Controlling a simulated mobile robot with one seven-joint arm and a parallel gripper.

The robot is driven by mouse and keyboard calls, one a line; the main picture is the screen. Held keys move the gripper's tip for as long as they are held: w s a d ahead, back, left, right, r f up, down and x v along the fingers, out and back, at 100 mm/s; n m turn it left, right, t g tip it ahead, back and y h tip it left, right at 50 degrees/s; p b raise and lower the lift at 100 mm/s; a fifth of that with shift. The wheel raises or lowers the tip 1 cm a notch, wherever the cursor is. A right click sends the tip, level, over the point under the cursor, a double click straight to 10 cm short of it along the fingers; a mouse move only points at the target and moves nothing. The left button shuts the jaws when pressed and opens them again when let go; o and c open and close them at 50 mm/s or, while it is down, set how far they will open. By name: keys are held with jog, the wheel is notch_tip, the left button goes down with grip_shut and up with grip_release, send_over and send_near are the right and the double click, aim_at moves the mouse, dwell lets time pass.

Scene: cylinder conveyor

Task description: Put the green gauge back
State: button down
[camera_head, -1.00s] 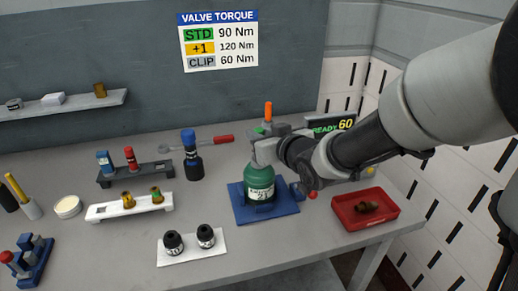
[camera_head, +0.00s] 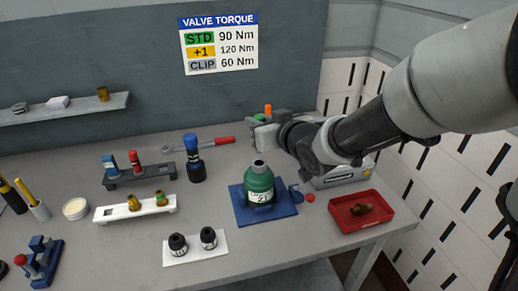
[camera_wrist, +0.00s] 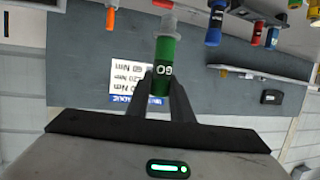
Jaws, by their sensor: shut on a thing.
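The green gauge (camera_wrist: 163,60) is between the fingers of my gripper (camera_wrist: 163,78) in the wrist view, with a dark label and a grey upper part. My gripper is shut on it. In the head view, my gripper (camera_head: 262,133) is above and behind the green bottle, apart from it; the gauge is mostly hidden there. A dark rack (camera_head: 140,179) at left holds a blue gauge (camera_head: 110,166) and a red gauge (camera_head: 134,161); its right end is bare. The green bottle (camera_head: 259,184) stands upright on a blue holder (camera_head: 241,206), its neck uncovered.
A white rack (camera_head: 112,216) holds two brass fittings. A red tray (camera_head: 350,221) is at right.

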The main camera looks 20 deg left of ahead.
jog(key=shift+r+p, duration=0.4)
jog(key=shift+r, duration=0.35)
